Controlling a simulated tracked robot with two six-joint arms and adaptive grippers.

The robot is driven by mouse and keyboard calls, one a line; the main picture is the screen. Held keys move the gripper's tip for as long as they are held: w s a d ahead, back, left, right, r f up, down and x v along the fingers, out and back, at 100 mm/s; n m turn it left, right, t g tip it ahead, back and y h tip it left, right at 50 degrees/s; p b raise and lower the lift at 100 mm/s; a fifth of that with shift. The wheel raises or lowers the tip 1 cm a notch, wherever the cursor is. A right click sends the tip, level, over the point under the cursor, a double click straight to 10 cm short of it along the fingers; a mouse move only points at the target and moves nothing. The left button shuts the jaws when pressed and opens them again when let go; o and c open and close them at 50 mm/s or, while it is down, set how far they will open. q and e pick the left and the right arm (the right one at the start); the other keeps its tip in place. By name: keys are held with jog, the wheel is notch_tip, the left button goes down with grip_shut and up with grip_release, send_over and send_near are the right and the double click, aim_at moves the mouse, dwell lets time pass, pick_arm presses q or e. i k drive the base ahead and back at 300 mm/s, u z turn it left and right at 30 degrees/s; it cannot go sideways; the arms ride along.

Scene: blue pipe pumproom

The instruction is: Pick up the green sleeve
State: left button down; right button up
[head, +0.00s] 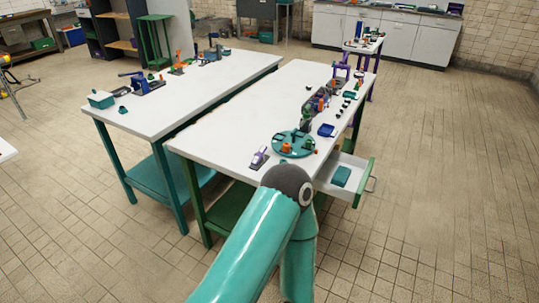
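I cannot single out the green sleeve. Several small dark and green parts lie on the right white-topped table (225,128), too small to tell apart. A round teal tray (280,140) near its front right end holds small orange and dark pieces. A purple and grey item (260,157) lies at the front edge. One of my teal arms rises at the bottom middle, its dark elbow hiding part of the table's front edge. Neither gripper can be made out.
A drawer (365,187) stands open at the right table's front right, with a teal block (341,176) inside. A second white-topped table (165,82) stands to the left with tools and a teal box (101,99). Tiled floor (440,180) is clear at right.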

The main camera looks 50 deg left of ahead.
aim_at(308, 143)
jog(key=u, duration=0.05)
jog(key=k, duration=0.5)
jog(key=z, duration=2.1)
jog(key=i, duration=0.1)
jog(key=u, duration=3.7)
jog(key=i, duration=1)
